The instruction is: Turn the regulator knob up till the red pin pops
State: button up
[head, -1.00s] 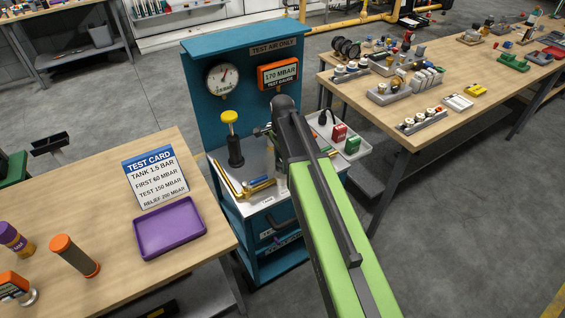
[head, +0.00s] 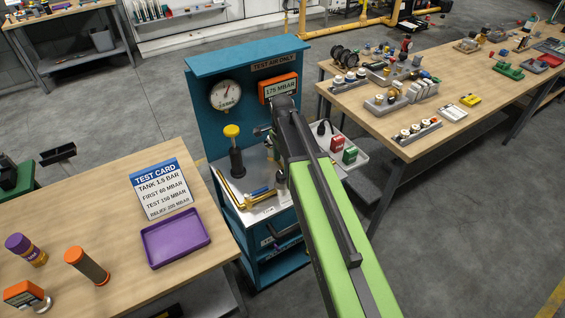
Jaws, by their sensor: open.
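The teal test stand (head: 203,117) carries a round dial gauge (head: 225,95) and an orange-framed digital gauge (head: 280,88) reading 175 MBAR. A black post with a yellow top (head: 232,131) stands on its shelf. My green arm reaches over the stand's right part. A small part of my gripper (head: 262,131) shows left of the arm's dark end, right of the yellow-topped post and apart from it. The fingertips and whatever is between them are hidden behind the arm. I cannot make out the regulator knob or a red pin.
A test card (head: 161,188) lists TEST 150 and RELIEF 200 MBAR. A purple tray (head: 150,252) lies on the left bench. Brass pipe (head: 227,190) lies on the stand's shelf. A side tray (head: 358,158) holds red and green items. The right bench (head: 440,150) is crowded.

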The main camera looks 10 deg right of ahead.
aim_at(282, 174)
notch_tip(282, 174, up, 11)
jog(key=p, duration=0.9)
jog(key=shift+f, duration=0.1)
jog(key=s+f+n+b, duration=0.9)
jog(key=s+n, duration=0.4)
jog(key=n, duration=0.2)
jog(key=shift+s+a, duration=0.25)
jog(key=shift+a, duration=0.05)
